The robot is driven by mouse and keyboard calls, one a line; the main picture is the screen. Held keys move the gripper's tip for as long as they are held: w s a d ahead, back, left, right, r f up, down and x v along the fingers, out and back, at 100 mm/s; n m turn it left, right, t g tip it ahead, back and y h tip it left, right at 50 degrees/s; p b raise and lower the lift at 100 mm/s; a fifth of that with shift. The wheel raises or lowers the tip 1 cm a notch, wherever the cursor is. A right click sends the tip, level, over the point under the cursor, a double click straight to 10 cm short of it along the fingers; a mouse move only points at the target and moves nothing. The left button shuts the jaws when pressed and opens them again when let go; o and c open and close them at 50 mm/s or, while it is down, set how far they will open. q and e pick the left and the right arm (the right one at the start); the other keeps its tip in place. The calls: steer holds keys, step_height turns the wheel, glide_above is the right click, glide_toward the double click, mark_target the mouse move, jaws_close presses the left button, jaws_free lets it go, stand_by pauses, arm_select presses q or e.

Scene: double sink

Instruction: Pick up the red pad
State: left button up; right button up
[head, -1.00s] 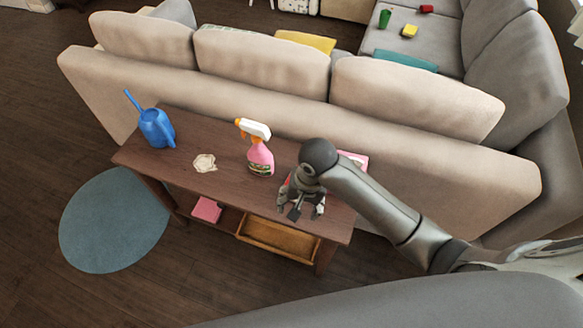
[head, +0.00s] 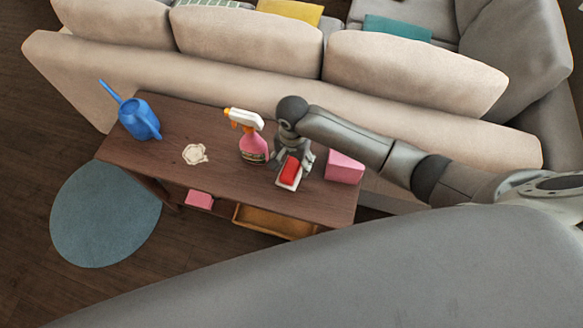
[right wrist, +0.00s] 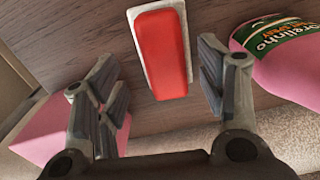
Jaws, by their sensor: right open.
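The red pad (head: 290,170) lies on a white base on the wooden console table (head: 225,187). In the right wrist view the red pad (right wrist: 162,52) is at the top centre, on its white base (right wrist: 184,14). My right gripper (head: 293,158) is over the table at the far side of the pad. Its fingers (right wrist: 160,85) are open, one on each side of the pad's near end in the wrist view, with nothing held. Whether they touch it I cannot tell. My left gripper is not in view.
A pink spray bottle (head: 253,146) stands close left of the right gripper, and a pink box (head: 344,166) close right. A pale splat (head: 195,154) and a blue watering can (head: 139,118) are farther left. The sofa back (head: 200,72) rises behind the table.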

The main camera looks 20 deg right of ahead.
mark_target(291, 168)
steer(key=f, duration=0.3)
steer(key=shift+a+f, duration=0.15)
steer(key=shift+a, duration=0.15)
steer(key=shift+f, duration=0.3)
steer(key=shift+c, duration=1.3)
steer(key=c, duration=0.8)
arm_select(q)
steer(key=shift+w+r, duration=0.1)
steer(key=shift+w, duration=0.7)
arm_select(e)
steer(key=shift+o, duration=0.2)
steer(key=shift+r, duration=0.15)
